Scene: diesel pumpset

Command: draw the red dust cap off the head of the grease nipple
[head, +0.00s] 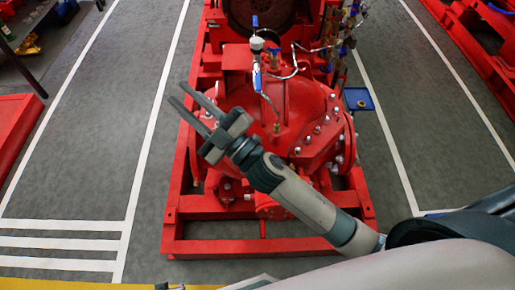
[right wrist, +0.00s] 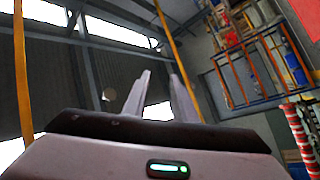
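The red pumpset (head: 293,105) stands on the floor in the middle of the head view, on a red frame. My right gripper (head: 177,91) is above and in front of the pump's left side, its two fingers pointing up and left. The fingers are apart with nothing between them; the right wrist view also shows the empty gap (right wrist: 159,76). I cannot make out the grease nipple or its red dust cap in either view; they are too small or hidden among the red parts. My left gripper is not in view.
A gauge (head: 257,43) with a blue-handled valve and thin piping rises from the pump top. A blue tray (head: 358,99) lies right of the pump. Other red machinery (head: 478,35) stands at the upper right. Grey floor (head: 95,150) with white lines is clear at left.

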